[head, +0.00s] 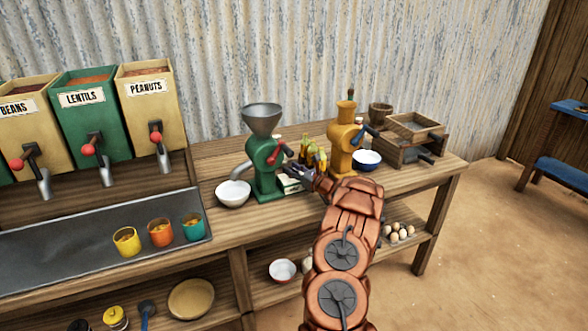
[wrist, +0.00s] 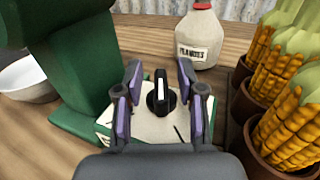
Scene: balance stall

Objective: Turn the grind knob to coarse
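The grind knob (wrist: 157,101) is black with a white pointer stripe, which points toward the top of the wrist view. It sits on a cream plate (wrist: 186,123) with a short black mark at lower right and green marks at left. My gripper (wrist: 160,78) is open, with one finger on each side of the knob and a visible gap on both sides. In the head view, my gripper (head: 298,172) is just right of the green grinder (head: 263,166). The knob is too small to make out there, and the plate (head: 287,184) is partly hidden by my gripper.
A white labelled bottle (wrist: 199,38) stands behind the knob. Several corn cobs (wrist: 283,125) in brown pots stand close on the right. A white bowl (head: 233,193) is left of the green grinder, and a yellow grinder (head: 346,140) stands to its right.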

